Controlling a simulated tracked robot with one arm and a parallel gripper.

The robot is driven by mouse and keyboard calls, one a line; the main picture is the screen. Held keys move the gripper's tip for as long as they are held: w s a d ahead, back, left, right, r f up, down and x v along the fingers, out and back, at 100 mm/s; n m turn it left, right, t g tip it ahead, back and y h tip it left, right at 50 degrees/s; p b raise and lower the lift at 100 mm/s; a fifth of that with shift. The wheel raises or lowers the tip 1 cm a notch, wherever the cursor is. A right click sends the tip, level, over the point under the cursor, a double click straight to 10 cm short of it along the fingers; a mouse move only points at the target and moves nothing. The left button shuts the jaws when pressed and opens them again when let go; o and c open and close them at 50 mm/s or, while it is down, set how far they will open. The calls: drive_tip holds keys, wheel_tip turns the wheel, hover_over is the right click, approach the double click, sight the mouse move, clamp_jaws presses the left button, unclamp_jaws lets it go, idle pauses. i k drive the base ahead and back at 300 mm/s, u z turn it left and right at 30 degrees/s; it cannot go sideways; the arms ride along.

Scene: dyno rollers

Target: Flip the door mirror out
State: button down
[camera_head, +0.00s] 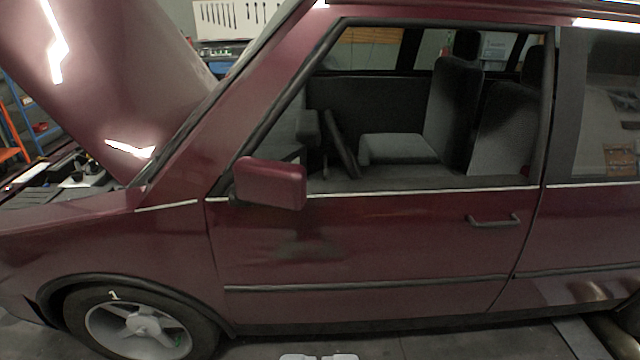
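The door mirror (272,184) has a dark red housing. It sits at the front lower corner of the front door's window, and its red outer shell faces me. Its glass is hidden, and I cannot tell its exact fold angle. The red car's front door (370,235) is closed, with a dark handle (494,220) at its right. Only a small pale piece, apparently the top of my gripper (320,356), shows at the bottom edge, well below the mirror and apart from it. Its fingers are not clearly visible.
The car's raised hood (110,70) fills the upper left. The front wheel (140,325) is at the lower left. Black trim (370,282) runs along the door. A strip of grey floor (470,344) shows below. An orange and blue rack (14,130) stands at the far left.

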sight(283, 185)
drive_tip(key=i, duration=0.9)
drive_tip(key=u, duration=0.05)
drive_tip(key=k, duration=1.35)
drive_tip(key=z, duration=0.3)
drive_tip(key=i, duration=1.8)
drive_tip(key=u, duration=0.85)
drive_tip(key=i, duration=0.6)
drive_tip(key=u, duration=0.1)
